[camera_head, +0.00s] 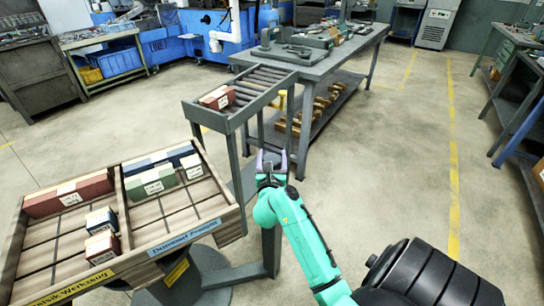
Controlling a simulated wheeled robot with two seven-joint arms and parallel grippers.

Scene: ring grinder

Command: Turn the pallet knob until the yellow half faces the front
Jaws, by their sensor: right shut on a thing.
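The pallet (228,217) is a wooden tray at lower left, turned at an angle. Its yellow-labelled edge (75,290) faces the bottom left and its blue-labelled edge (185,238) faces the lower right. My right gripper (270,160), on a green arm, is beyond the pallet's right corner, above a dark upright post (271,248). Its lavender fingers are shut on the pallet knob, which is mostly hidden by the gripper. My left gripper is out of view.
Red, green, blue and white boxes sit in the pallet's compartments. A roller conveyor (245,103) with a red box (217,97) stands close behind the gripper, joined by a grey workbench (325,62). The floor to the right is clear. Shelves stand at the right edge.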

